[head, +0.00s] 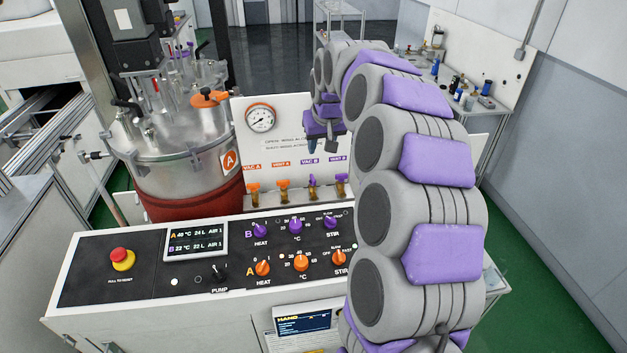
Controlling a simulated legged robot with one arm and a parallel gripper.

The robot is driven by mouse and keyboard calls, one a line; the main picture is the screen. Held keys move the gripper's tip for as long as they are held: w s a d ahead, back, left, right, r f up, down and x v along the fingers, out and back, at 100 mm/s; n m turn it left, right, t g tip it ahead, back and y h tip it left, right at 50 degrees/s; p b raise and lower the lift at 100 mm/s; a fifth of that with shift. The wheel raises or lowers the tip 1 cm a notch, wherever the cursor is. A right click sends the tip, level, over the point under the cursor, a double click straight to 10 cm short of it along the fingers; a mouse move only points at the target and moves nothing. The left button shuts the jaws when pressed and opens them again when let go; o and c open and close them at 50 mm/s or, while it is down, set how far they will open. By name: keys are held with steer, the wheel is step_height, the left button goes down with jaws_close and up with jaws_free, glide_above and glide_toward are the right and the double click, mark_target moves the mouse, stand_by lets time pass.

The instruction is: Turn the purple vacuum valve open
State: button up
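The purple VAC B valve (313,187) is the third in a row of small valves below the white gauge panel. Its handle looks upright, but it is too small to read its setting surely. The purple VENT B valve (341,184) is just to its right. My gripper (322,146) hangs pointing down in front of the panel, above the VAC B and VENT B valves in the picture, and apart from them. It is small and dark, and I cannot tell whether its fingers are open. Nothing shows held in it.
Two orange valves, VAC A (254,193) and VENT A (284,189), stand to the left. A pressure gauge (260,118) is above. A steel vessel (185,145) stands left of the panel. The console (150,285) with knobs and a red stop button (122,257) lies in front.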

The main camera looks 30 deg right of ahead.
mark_target(314, 179)
steer(key=x, duration=1.7)
steer(key=shift+f, duration=0.2)
jaws_close()
